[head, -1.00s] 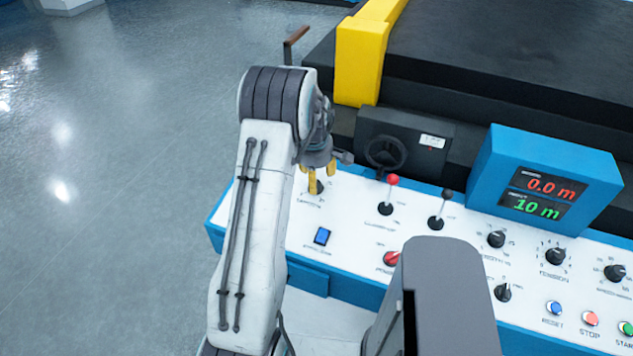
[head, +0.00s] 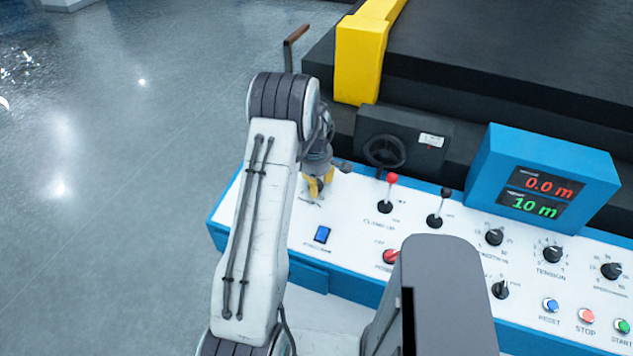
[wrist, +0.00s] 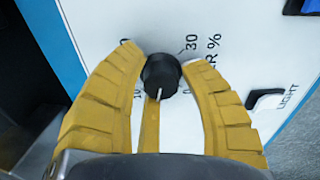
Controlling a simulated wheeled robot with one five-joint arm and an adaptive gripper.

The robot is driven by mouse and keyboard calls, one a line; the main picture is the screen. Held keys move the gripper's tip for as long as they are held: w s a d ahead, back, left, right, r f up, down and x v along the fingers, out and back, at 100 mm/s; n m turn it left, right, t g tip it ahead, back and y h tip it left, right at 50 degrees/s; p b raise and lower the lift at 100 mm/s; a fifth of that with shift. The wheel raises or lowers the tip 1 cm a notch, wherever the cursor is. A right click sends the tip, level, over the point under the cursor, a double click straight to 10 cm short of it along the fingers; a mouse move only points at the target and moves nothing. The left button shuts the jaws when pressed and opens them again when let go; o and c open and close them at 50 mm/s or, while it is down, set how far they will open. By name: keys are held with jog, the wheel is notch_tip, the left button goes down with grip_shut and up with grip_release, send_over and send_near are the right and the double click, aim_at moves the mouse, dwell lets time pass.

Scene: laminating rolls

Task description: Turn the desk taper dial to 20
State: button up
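The taper dial is a round black knob (wrist: 160,75) with a white pointer line, on the white desk panel. In the wrist view its pointer faces the bottom of the picture. A printed 30 shows above right of it, and a partly covered 10 to its lower left. My gripper (wrist: 164,56) has yellow fingers standing apart around the knob, one on each side and a third below it. Whether a finger touches the knob is unclear. In the head view my gripper (head: 317,187) is down at the panel's left end and hides the dial.
A blue switch (head: 322,235) lies in front of the dial. A red-knobbed lever (head: 391,181) and a black-knobbed lever (head: 440,205) stand to the right. A handwheel (head: 385,152) is behind them. The display box (head: 545,175) reads 0.0 m and 10 m.

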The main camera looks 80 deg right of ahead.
grip_shut()
jog(key=shift+f+m+b, duration=0.2)
jog(key=shift+m+b, duration=0.1)
jog(key=shift+b, duration=0.1)
jog(key=shift+a+f+m+b, duration=0.1)
jog(key=shift+m+b, duration=0.4)
jog(key=shift+b, duration=0.2)
jog(key=m+b, duration=0.5)
jog(key=shift+f, duration=0.2)
jog(key=m+b, duration=0.1)
jog(key=b, duration=0.1)
jog(key=m+b, duration=0.1)
jog(key=b, duration=0.1)
jog(key=shift+a+r+m, duration=0.15)
jog(key=shift+m, duration=0.25)
